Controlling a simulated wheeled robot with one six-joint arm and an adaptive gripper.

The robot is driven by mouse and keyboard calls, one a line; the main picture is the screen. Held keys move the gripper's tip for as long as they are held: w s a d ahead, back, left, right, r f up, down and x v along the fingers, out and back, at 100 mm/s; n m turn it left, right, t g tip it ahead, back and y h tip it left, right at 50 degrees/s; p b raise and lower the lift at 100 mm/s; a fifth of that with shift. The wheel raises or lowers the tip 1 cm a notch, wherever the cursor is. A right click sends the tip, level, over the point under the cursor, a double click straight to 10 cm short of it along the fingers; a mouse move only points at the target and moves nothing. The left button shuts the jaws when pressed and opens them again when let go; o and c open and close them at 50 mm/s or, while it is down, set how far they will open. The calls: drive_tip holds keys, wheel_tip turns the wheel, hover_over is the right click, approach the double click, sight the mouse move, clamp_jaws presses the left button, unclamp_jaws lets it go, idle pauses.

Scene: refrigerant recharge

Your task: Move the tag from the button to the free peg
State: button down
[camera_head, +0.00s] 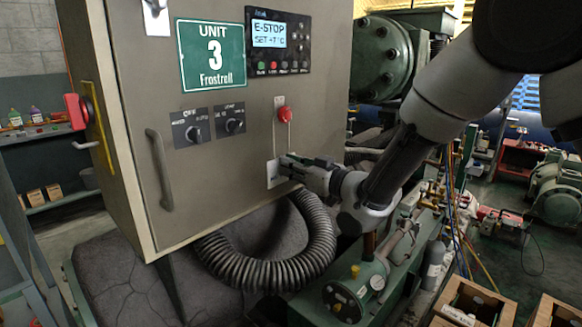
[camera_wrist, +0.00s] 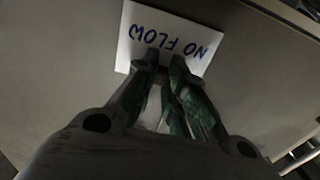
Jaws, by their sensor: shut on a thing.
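In the head view a pale part of the tag (camera_head: 271,176) shows below the red button (camera_head: 285,114). A thin pale loop runs around the button and down toward the tag; I cannot tell whether it still hangs on the button. My gripper (camera_head: 285,164) is shut on the tag's edge, and its fingers (camera_wrist: 163,62) also show in the wrist view. I cannot make out a free peg.
Another white plate or tag (camera_head: 156,18) is at the top left. A ribbed hose (camera_head: 265,270) curves below.

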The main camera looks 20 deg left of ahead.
sight(280, 151)
drive_tip(key=shift+r, duration=0.15)
drive_tip(key=shift+r, duration=1.45)
drive_tip(key=shift+d, duration=0.1)
drive_tip(key=v, duration=0.8)
drive_tip(key=shift+s+d, duration=0.1)
drive_tip(key=shift+d, duration=0.05)
